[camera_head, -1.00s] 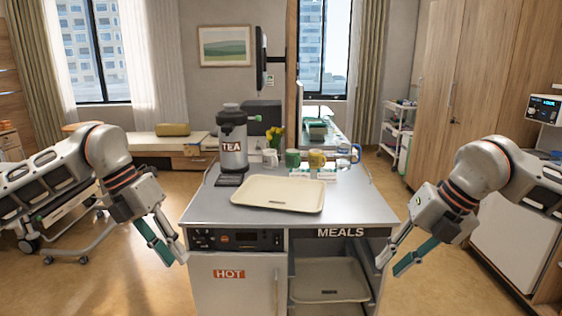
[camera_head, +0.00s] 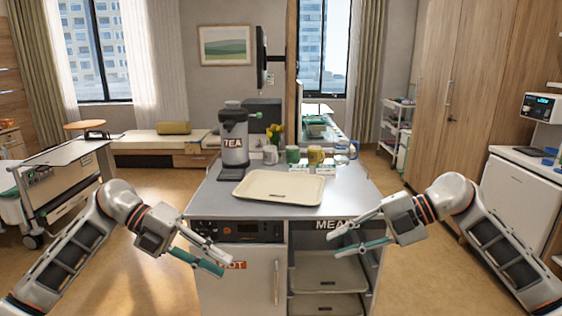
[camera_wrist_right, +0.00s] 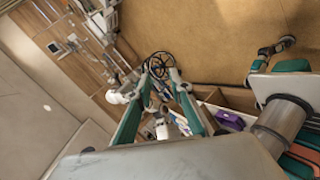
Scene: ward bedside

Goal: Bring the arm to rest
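My left gripper (camera_head: 227,265) is in front of the left cabinet door of the serving cart (camera_head: 210,200), below the top's front edge. Its two fingers are apart and nothing is between them. My right gripper (camera_head: 337,241) is in front of the cart's right half, near the MEALS label, and points left. Its fingers are apart and empty. In the right wrist view the two teal fingers (camera_wrist_right: 163,75) stand apart with a gap between them. Both arms come in from the lower corners with their forearms raised.
The cart top holds a beige tray (camera_head: 278,188), a tea dispenser (camera_head: 234,140) and several mugs, including a yellow mug (camera_head: 316,155). Another tray (camera_head: 325,270) is on the cart's open shelf. A bed (camera_head: 60,165) is left; a white cabinet (camera_head: 520,195) is right.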

